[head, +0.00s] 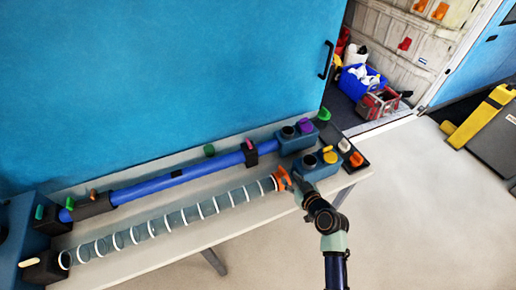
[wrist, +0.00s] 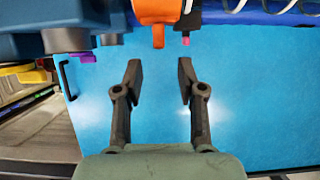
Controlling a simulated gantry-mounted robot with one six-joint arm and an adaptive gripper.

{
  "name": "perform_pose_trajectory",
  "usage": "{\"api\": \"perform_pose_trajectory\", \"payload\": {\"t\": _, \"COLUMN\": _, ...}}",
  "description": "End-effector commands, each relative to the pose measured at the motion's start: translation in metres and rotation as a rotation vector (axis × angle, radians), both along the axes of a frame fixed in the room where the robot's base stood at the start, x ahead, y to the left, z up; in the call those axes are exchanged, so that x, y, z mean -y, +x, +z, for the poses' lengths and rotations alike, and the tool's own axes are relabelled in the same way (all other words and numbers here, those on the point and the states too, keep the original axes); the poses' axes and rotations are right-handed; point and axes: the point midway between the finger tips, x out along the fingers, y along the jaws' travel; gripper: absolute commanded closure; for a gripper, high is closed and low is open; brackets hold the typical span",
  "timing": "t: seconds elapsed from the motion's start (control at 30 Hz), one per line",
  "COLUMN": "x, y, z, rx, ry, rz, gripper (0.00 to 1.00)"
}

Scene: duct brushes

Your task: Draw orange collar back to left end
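The orange collar (head: 282,178) sits at the right end of a ringed, grey see-through duct (head: 172,221). In the wrist view the collar (wrist: 154,11) is at the top centre, with an orange tab hanging from it. My gripper (head: 296,181) is at the right end of the duct, close beside the collar. In the wrist view my gripper (wrist: 160,72) is open and empty, its two fingers apart. The collar's tab lies between and beyond the fingertips in the picture, with no visible contact. The duct's left end meets a black block (head: 44,267).
A blue tube (head: 185,175) runs behind the duct, held by dark clamps. Blue-grey blocks (head: 317,170) with coloured knobs stand at the bench's right end. A blue wall (head: 150,80) rises behind the bench (head: 190,248). The floor in front is clear.

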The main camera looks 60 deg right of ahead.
Motion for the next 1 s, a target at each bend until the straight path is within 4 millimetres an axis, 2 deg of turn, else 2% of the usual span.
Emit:
{"api": "perform_pose_trajectory", "payload": {"t": 0.13, "x": 0.003, "y": -0.003, "z": -0.003, "rx": 0.001, "ry": 0.002, "rz": -0.008, "gripper": 0.6}}
{"api": "perform_pose_trajectory", "payload": {"t": 0.23, "x": 0.006, "y": 0.002, "z": -0.005, "rx": 0.002, "ry": 0.001, "rz": -0.006, "gripper": 0.6}}
{"api": "perform_pose_trajectory", "payload": {"t": 0.5, "x": 0.029, "y": 0.041, "z": -0.024, "rx": 0.001, "ry": 0.002, "rz": -0.005, "gripper": 0.6}}
{"api": "perform_pose_trajectory", "payload": {"t": 0.63, "x": 0.037, "y": 0.054, "z": -0.03, "rx": 0.001, "ry": 0.001, "rz": -0.005, "gripper": 0.6}}
{"api": "perform_pose_trajectory", "payload": {"t": 0.97, "x": 0.04, "y": 0.059, "z": -0.032, "rx": 0.001, "ry": 0.002, "rz": -0.006, "gripper": 0.6}}
{"api": "perform_pose_trajectory", "payload": {"t": 1.0, "x": 0.04, "y": 0.059, "z": -0.032, "rx": 0.001, "ry": 0.002, "rz": -0.006, "gripper": 0.67}}
